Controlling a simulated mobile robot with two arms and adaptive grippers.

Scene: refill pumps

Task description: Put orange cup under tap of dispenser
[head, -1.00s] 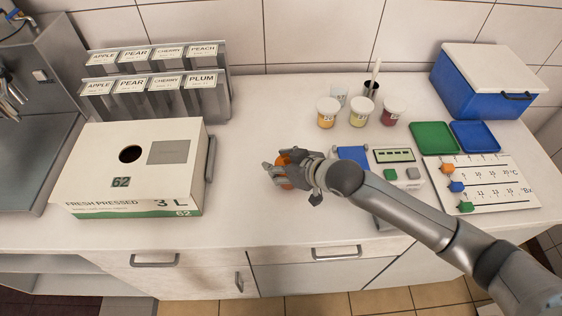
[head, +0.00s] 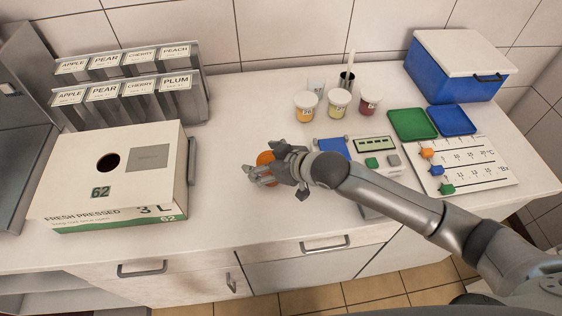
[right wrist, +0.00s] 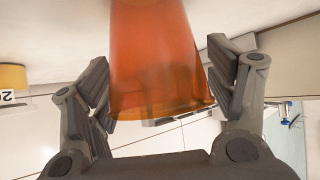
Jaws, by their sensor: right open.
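The orange cup (head: 265,158) stands on the counter near its front middle, partly hidden by my right gripper (head: 264,173). In the right wrist view the cup (right wrist: 160,65) is a translucent orange tapered body between the two fingers (right wrist: 160,90). The fingers are open, one on each side, close to the cup's wall; I cannot tell whether either touches it. No dispenser tap shows clearly now; a steel unit (head: 20,110) is cut off at the left edge. My left gripper is not in view.
A white carton (head: 75,165) marked 62 stands left of the cup. Label racks (head: 190,105), lidded sample cups (head: 339,100), a device with buttons (head: 372,150), green (head: 410,124) and blue (head: 452,120) trays and a cooler box (head: 450,75) surround it. Counter between carton and cup is clear.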

